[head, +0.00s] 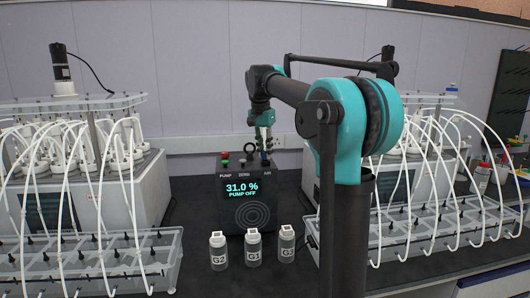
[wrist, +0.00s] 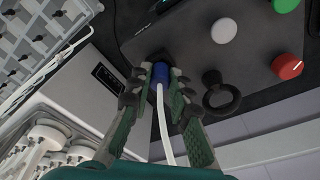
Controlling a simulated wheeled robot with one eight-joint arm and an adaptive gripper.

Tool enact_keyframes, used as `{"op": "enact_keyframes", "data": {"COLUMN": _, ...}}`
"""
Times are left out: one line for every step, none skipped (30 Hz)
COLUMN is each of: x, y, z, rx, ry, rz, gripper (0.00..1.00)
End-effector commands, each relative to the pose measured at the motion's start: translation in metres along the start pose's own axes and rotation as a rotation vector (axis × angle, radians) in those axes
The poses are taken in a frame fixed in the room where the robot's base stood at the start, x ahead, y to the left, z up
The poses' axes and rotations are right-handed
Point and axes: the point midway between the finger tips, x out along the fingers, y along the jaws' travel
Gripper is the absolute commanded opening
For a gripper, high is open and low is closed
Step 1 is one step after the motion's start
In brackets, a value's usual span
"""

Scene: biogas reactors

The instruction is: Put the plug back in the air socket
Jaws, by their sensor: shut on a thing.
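My gripper (wrist: 160,84) is shut on a blue plug (wrist: 160,73) with a white tube running from its rear. In the head view my gripper (head: 265,143) is at the top of the black pump box (head: 238,189), above its AIR label (head: 267,174). The air socket is hidden beneath the plug and fingers. The plug's front end lies over a dark patch on the box top; I cannot tell whether it is seated or just above. The plug is too small to make out in the head view.
A black ring (wrist: 220,93) stands close to the fingers; beyond it are white (wrist: 224,30), green and red (wrist: 290,66) knobs. Bottles G2 (head: 218,251), G1 (head: 253,247) and G3 (head: 287,243) stand in front of the box. Reactor units with tubes flank both sides.

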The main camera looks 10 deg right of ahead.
Motion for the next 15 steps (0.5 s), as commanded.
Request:
{"op": "enact_keyframes", "data": {"x": 0.0020, "y": 0.0001, "z": 0.0004, "rx": 0.000, "ry": 0.000, "rz": 0.000, "gripper": 0.00}}
{"op": "enact_keyframes", "data": {"x": 0.0024, "y": 0.0001, "z": 0.0005, "rx": 0.000, "ry": 0.000, "rz": 0.000, "gripper": 0.00}}
{"op": "enact_keyframes", "data": {"x": 0.0025, "y": 0.0001, "z": 0.0005, "rx": 0.000, "ry": 0.000, "rz": 0.000, "gripper": 0.00}}
{"op": "enact_keyframes", "data": {"x": 0.0024, "y": 0.0001, "z": 0.0004, "rx": 0.000, "ry": 0.000, "rz": 0.000, "gripper": 0.00}}
{"op": "enact_keyframes", "data": {"x": 0.0023, "y": 0.0001, "z": 0.0004, "rx": 0.000, "ry": 0.000, "rz": 0.000, "gripper": 0.00}}
{"op": "enact_keyframes", "data": {"x": 0.0022, "y": 0.0001, "z": 0.0004, "rx": 0.000, "ry": 0.000, "rz": 0.000, "gripper": 0.00}}
{"op": "enact_keyframes", "data": {"x": 0.0022, "y": 0.0001, "z": 0.0004, "rx": 0.000, "ry": 0.000, "rz": 0.000, "gripper": 0.00}}
{"op": "enact_keyframes", "data": {"x": 0.0023, "y": 0.0001, "z": 0.0004, "rx": 0.000, "ry": 0.000, "rz": 0.000, "gripper": 0.00}}
{"op": "enact_keyframes", "data": {"x": 0.0028, "y": 0.0000, "z": 0.0004, "rx": 0.000, "ry": 0.000, "rz": 0.000, "gripper": 0.00}}
{"op": "enact_keyframes", "data": {"x": 0.0034, "y": 0.0000, "z": 0.0005, "rx": 0.000, "ry": 0.000, "rz": 0.000, "gripper": 0.00}}
{"op": "enact_keyframes", "data": {"x": 0.0043, "y": 0.0000, "z": 0.0007, "rx": 0.000, "ry": 0.000, "rz": 0.000, "gripper": 0.00}}
{"op": "enact_keyframes", "data": {"x": 0.0054, "y": 0.0000, "z": 0.0008, "rx": 0.000, "ry": 0.000, "rz": 0.000, "gripper": 0.00}}
{"op": "enact_keyframes", "data": {"x": 0.0054, "y": 0.0000, "z": 0.0008, "rx": 0.000, "ry": 0.000, "rz": 0.000, "gripper": 0.21}}
{"op": "enact_keyframes", "data": {"x": 0.0052, "y": 0.0000, "z": 0.0008, "rx": 0.000, "ry": 0.000, "rz": 0.000, "gripper": 0.25}}
{"op": "enact_keyframes", "data": {"x": 0.0052, "y": 0.0000, "z": 0.0008, "rx": 0.000, "ry": 0.000, "rz": 0.000, "gripper": 0.30}}
